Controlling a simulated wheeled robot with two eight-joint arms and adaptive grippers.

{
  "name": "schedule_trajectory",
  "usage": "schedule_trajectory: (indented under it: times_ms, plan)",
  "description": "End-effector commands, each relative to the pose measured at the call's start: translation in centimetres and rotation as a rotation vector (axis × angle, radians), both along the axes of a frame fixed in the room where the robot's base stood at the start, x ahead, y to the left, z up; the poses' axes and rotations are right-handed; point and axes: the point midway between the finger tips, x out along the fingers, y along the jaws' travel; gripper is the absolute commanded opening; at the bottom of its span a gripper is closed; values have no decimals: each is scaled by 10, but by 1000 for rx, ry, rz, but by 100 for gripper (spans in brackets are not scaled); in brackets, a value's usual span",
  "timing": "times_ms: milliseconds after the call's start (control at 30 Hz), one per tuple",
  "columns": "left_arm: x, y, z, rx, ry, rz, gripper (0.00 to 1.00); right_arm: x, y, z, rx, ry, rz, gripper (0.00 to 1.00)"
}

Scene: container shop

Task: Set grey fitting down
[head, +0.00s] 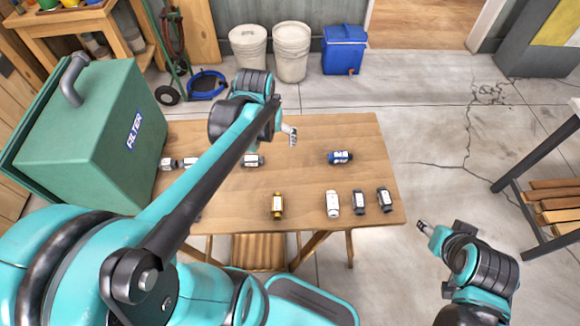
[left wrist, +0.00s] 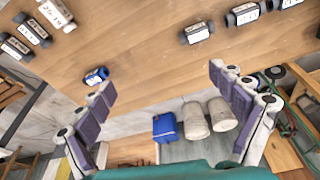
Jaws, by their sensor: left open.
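A grey fitting with a white label (head: 253,160) lies on the wooden table (head: 305,180), just beyond my left forearm; it also shows in the left wrist view (left wrist: 197,33). Two more dark grey fittings, one in the middle (head: 358,201) and one at the right (head: 384,199), stand near the right front edge. I cannot tell which one the task means. My left gripper (head: 290,134) is above the table's far side, open; the left wrist view shows nothing between its spread fingers (left wrist: 170,100). My right gripper (head: 423,227) is off the table's right side; its opening is too small to tell.
A white fitting (head: 332,203), a yellow one (head: 277,205) and a blue one (head: 340,157) are on the table. More fittings (head: 168,164) lie by the green FILTER box (head: 100,140). Buckets (head: 291,50) and a blue cooler (head: 343,50) stand behind. The table's centre is clear.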

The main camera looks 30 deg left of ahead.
Motion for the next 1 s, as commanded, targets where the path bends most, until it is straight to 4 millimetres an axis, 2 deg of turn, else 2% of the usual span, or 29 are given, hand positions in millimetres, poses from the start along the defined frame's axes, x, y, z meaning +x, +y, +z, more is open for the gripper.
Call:
schedule_trajectory:
  times_ms: [33, 200, 400, 600, 1000]
  plan:
    - [-10, -15, 6, 10, -34, -34, 94, 0, 0, 0, 0, 0, 0, 49]
    - [-36, -57, 19, 38, -160, -137, 94, 0, 0, 0, 0, 0, 0, 49]
    - [-64, -92, 22, 55, -288, -238, 94, 0, 0, 0, 0, 0, 0, 49]
    - [-76, -107, 20, 60, -353, -284, 94, 0, 0, 0, 0, 0, 0, 49]
    - [-77, -108, 20, 61, -361, -290, 94, 0, 0, 0, 0, 0, 0, 49]
